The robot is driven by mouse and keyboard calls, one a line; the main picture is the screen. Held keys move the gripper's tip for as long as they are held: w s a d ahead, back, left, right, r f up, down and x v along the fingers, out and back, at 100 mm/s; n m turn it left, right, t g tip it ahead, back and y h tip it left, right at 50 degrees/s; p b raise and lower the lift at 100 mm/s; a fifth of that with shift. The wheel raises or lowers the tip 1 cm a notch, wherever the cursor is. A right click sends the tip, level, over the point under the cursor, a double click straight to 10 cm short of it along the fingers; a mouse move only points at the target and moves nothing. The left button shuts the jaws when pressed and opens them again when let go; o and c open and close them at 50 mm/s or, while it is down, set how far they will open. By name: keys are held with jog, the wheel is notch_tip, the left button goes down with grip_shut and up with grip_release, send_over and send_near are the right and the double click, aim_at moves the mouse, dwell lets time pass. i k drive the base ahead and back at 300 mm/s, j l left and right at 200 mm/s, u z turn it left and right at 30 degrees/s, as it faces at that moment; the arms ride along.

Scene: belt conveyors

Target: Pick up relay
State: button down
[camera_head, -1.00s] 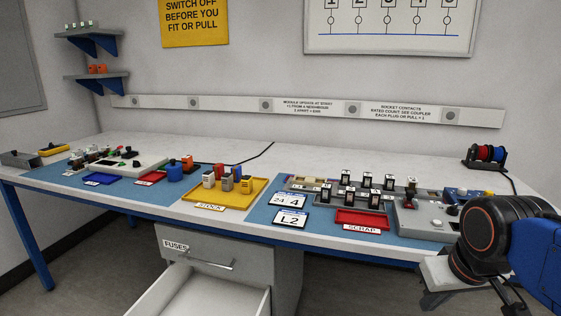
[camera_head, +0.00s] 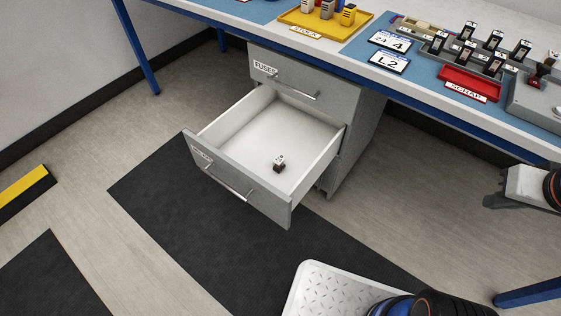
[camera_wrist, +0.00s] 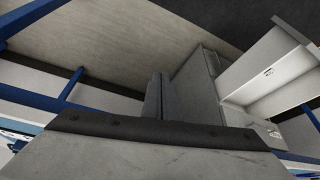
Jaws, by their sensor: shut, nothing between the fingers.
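A small relay-like module (camera_head: 279,163), dark below with a white top, sits on the floor of the open lower drawer (camera_head: 245,134), towards its front right. A small item (camera_wrist: 268,72) also shows inside the drawer in the wrist view. My gripper (camera_head: 498,201) is at the right edge of the head view, beside the bench and well away from the module. It is shut and empty. Its grey body fills the bottom of the wrist view.
A closed drawer labelled FUSES (camera_head: 290,84) is above the open one. The bench (camera_head: 420,92) overhangs behind, with a yellow STOCK tray (camera_head: 325,32), a red SCRAP tray (camera_head: 470,85) and several modules on a grey panel. A black mat (camera_head: 240,235) covers the floor in front.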

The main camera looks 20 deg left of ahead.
aim_at(279, 162)
jog(key=l+u, duration=0.1)
jog(key=u, duration=0.8)
jog(key=l+u, duration=0.15)
jog(key=u, duration=0.75)
jog(key=k, duration=0.05)
